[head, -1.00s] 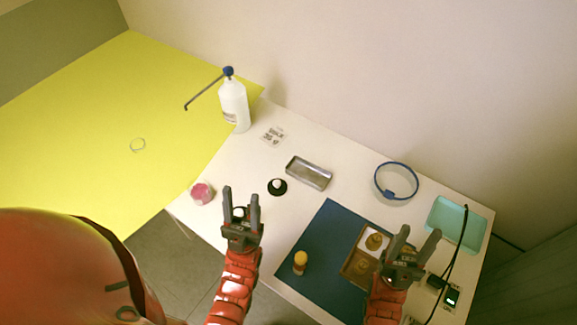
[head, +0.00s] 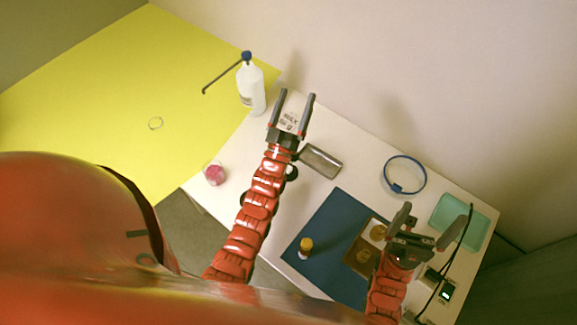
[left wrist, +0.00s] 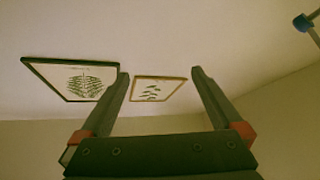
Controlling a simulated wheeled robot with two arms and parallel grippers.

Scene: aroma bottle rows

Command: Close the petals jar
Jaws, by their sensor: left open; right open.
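The petals jar (head: 214,174), a small clear jar with pink contents, stands at the white table's left edge in the head view. My right gripper (head: 435,213) is open and empty over the table's right side.
A white wash bottle (head: 252,92) with a blue cap and long spout stands close left of my left gripper. A metal tray (head: 320,161), blue mat (head: 325,235), blue ring (head: 404,187) and teal tray (head: 458,226) occupy the table. The yellow surface (head: 90,100) is mostly clear.

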